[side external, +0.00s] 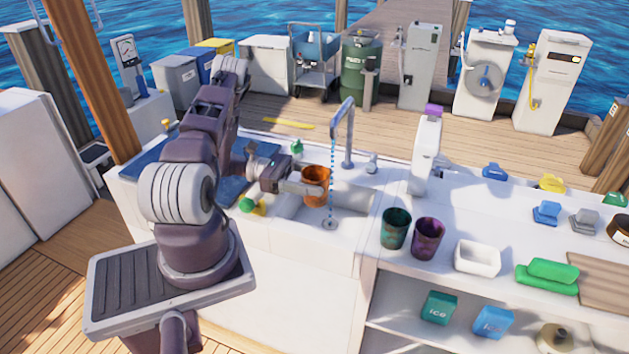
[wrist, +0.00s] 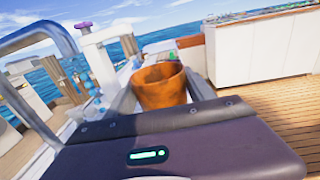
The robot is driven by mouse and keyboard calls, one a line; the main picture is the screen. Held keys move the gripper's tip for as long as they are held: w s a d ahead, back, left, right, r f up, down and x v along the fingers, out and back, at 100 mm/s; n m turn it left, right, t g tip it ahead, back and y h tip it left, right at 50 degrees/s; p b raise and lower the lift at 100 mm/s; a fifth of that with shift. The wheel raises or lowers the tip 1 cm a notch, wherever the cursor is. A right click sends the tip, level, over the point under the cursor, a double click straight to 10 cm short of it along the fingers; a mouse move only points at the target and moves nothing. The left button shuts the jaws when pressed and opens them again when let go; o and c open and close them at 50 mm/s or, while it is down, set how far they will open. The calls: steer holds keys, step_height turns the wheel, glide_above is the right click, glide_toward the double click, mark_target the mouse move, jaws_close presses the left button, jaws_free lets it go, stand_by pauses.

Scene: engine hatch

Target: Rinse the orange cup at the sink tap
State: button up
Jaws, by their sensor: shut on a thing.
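The orange cup (side external: 315,186) is held in my gripper (side external: 300,187), above the left part of the sink basin (side external: 290,212). The cup looks roughly upright, perhaps slightly tilted. In the wrist view the orange cup (wrist: 160,86) sits between the two fingers of my gripper (wrist: 160,98), which are shut on it. The sink tap (side external: 347,125) arches over the basin, and a blue dotted stream of water (side external: 331,170) falls from its spout to the drain. The stream passes just right of the cup; I cannot tell whether it touches the cup.
A teal cup (side external: 395,228) and a purple cup (side external: 428,238) stand on the counter right of the sink. A white bowl (side external: 477,258) and green folded cloths (side external: 547,276) lie further right. A green-and-yellow sponge (side external: 251,206) lies left of the basin.

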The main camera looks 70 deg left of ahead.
mark_target(316, 179)
steer(key=w+a+f, duration=0.2)
steer(key=w+a, duration=0.3)
steer(key=w, duration=0.5)
steer(key=shift+a+f, duration=0.15)
steer(key=shift+w, duration=0.1)
stand_by(0.3)
steer(key=shift+w+d, duration=0.2)
steer(key=shift+d, duration=0.3)
steer(key=shift+s+d, duration=0.45)
steer(key=shift+s, duration=0.8)
steer(key=shift+s+d, duration=0.45)
steer(key=shift+s, duration=0.85)
steer(key=shift+s+d, duration=0.45)
steer(key=shift+s, duration=0.8)
